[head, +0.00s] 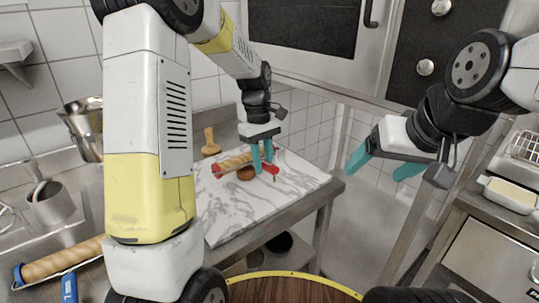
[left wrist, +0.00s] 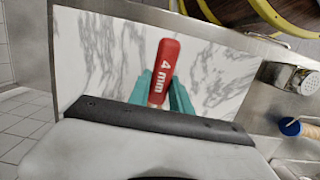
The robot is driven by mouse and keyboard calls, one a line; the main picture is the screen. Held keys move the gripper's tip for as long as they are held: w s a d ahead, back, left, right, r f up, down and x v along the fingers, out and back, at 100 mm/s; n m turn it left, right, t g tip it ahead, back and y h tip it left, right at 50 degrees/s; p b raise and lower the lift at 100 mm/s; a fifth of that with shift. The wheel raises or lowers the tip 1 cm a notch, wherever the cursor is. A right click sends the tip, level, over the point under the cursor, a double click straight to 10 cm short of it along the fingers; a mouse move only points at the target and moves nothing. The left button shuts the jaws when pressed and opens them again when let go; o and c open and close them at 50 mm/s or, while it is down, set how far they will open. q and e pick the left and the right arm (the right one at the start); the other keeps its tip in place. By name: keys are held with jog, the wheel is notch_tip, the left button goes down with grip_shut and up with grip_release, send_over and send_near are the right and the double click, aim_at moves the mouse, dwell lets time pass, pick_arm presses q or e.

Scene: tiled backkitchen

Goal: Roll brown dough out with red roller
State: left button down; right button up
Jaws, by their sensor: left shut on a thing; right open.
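The roller has a pale wooden barrel (head: 235,161) and red ends. It is over the marble board (head: 302,186), beside or over the brown dough (head: 246,174); I cannot tell whether they touch. The dough is a small round lump. My left gripper (head: 262,160) points down with teal fingers shut on the roller near its right end. In the left wrist view a red roller end (left wrist: 166,62) marked "4 mm" shows between the fingers (left wrist: 161,92); the dough is hidden there. My right gripper (head: 382,166) is open and empty, up in the air right of the board.
A wooden peg-like thing (head: 210,142) stands at the board's back left. A round wooden top with a yellow rim (head: 285,290) is in front. A right-hand counter holds a butter dish (head: 508,194).

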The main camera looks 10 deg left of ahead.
pick_arm(q)
jog(key=shift+f, duration=0.45)
dwell(0.5)
